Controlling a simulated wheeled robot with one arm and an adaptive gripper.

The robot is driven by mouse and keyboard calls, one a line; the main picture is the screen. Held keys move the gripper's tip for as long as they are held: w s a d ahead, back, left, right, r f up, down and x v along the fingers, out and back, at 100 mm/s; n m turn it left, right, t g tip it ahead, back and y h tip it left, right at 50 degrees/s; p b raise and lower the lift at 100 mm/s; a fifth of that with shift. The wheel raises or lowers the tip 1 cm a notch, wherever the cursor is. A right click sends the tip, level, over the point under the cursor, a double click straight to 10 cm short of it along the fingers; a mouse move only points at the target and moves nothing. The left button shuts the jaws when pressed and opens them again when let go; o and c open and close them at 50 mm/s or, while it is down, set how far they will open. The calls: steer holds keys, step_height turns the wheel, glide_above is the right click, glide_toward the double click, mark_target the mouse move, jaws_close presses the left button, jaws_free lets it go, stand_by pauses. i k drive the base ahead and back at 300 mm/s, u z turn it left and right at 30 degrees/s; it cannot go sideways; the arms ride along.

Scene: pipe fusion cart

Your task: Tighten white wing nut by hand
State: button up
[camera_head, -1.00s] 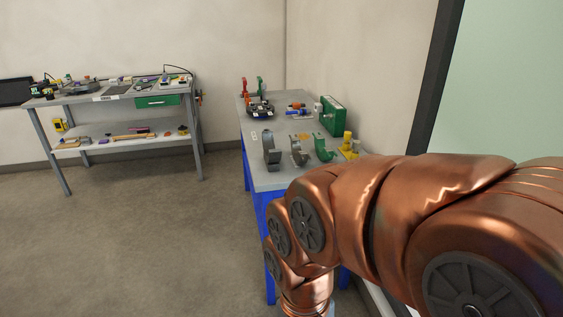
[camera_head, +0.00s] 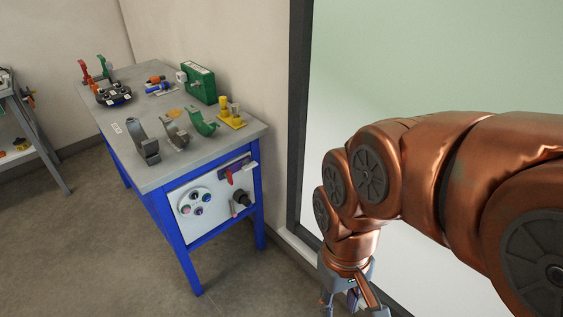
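The pipe fusion cart with blue legs (camera_head: 175,240) and a grey top stands left of my arm. I cannot pick out a white wing nut for sure; a small whitish part (camera_head: 181,77) shows beside the green box (camera_head: 199,84) on the cart top, too small to identify. The cart's white end panel (camera_head: 180,192) carries a round plate with several knobs (camera_head: 196,201), a red handle (camera_head: 229,176) and a dark knob (camera_head: 241,198). My gripper (camera_head: 352,300) hangs low, right of the cart and apart from it. Its tips are cut off by the bottom edge.
On the cart top stand a grey clamp (camera_head: 146,147), a green clamp (camera_head: 204,122), yellow fittings (camera_head: 229,113) and a black fixture (camera_head: 114,95). A wall and a dark frame (camera_head: 297,110) border the right. Floor (camera_head: 80,250) is clear at front left.

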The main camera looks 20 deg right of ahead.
mark_target(247, 165)
steer(key=u, duration=1.6)
steer(key=k, duration=0.45)
steer(key=z, duration=0.1)
